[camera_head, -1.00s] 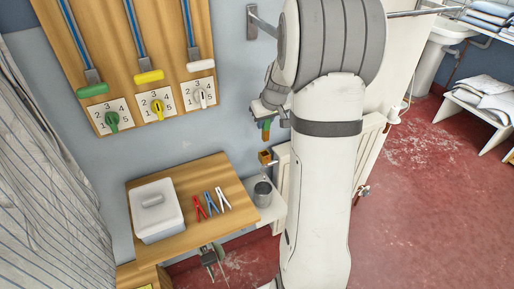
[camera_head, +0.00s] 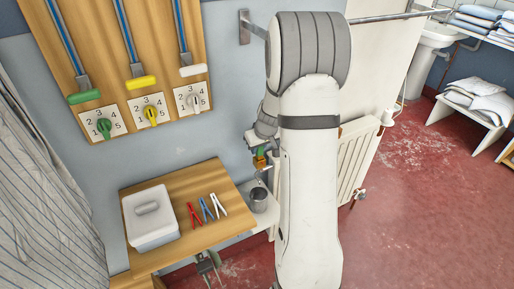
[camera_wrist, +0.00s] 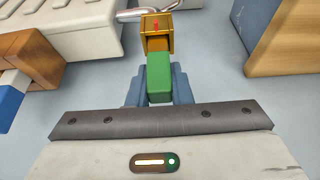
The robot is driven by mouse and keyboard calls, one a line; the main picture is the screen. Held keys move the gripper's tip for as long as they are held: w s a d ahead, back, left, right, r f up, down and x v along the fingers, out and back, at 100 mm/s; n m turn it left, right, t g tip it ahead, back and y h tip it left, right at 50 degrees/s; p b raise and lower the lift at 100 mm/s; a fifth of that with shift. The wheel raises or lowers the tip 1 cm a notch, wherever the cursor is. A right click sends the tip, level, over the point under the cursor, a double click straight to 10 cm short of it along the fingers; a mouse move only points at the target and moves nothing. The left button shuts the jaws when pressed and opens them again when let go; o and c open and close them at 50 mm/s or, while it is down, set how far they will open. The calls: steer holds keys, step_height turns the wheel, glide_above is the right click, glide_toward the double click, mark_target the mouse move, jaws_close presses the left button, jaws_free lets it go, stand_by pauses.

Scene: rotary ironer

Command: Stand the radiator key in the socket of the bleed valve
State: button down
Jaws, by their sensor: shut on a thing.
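The radiator key has a green handle (camera_wrist: 159,76) and an orange-brown shank (camera_wrist: 157,45). My gripper (camera_wrist: 158,88) is shut on the green handle, one grey-blue finger on each side. The bleed valve's brass, square-rimmed socket (camera_wrist: 157,20), with a small red mark inside, lies just beyond the shank. The shank overlaps the socket's near edge in the wrist view; I cannot tell whether its tip is inside or only above. In the head view the green handle (camera_head: 261,151) is right over the brass socket (camera_head: 260,162), and my arm hides part of both.
A white radiator (camera_head: 358,160) stands right of my arm. A metal cup (camera_head: 259,198) is on a pale ledge below the valve. A wooden table (camera_head: 190,234) holds a white lidded box (camera_head: 150,218) and red, blue and white pegs. A board with numbered dials (camera_head: 150,110) hangs above.

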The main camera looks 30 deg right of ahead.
steer(key=c, duration=1.3)
jaws_free()
steer(key=shift+r+p, duration=0.3)
steer(key=shift+p, duration=0.05)
steer(key=v, duration=1.1)
steer(key=s+a+r+g, duration=0.1)
steer(key=s+a+r, duration=0.1)
steer(key=s+a, duration=0.6)
steer(key=s+a+r+g, duration=0.1)
steer(key=s+a+r, duration=0.1)
steer(key=s+a, duration=0.6)
steer(key=s, duration=0.6)
steer(key=shift+a+r, duration=0.35)
steer(key=shift+r, duration=0.05)
steer(key=shift+s, duration=0.1)
